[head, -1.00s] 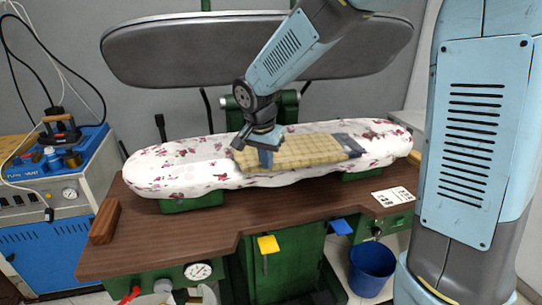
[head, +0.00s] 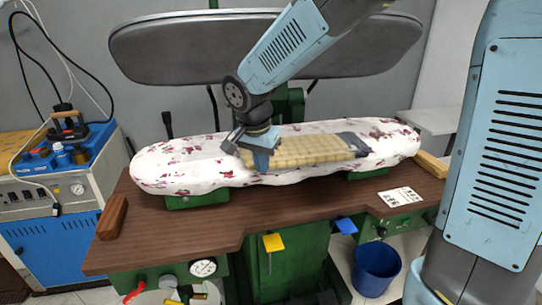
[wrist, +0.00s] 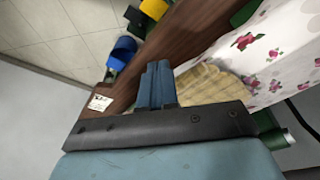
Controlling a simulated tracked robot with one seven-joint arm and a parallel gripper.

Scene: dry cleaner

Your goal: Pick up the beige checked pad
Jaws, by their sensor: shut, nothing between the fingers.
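The beige checked pad (head: 305,152) lies on the padded floral ironing board of the press, with a dark grey-blue end at its right. It also shows in the wrist view (wrist: 207,84), partly hidden behind my gripper. My gripper (head: 262,165) points down at the pad's left end, with its fingertips at or just in front of the near edge. I cannot tell whether they touch the pad. In the wrist view the blue fingers (wrist: 157,80) are together, with nothing visible between them.
The floral board (head: 190,165) stands on a brown wooden table (head: 165,235). A grey press plate (head: 180,50) hangs above and behind. A wooden block (head: 112,216) lies at the table's left end, and a paper card (head: 400,196) at the right. A blue bucket (head: 375,268) stands on the floor.

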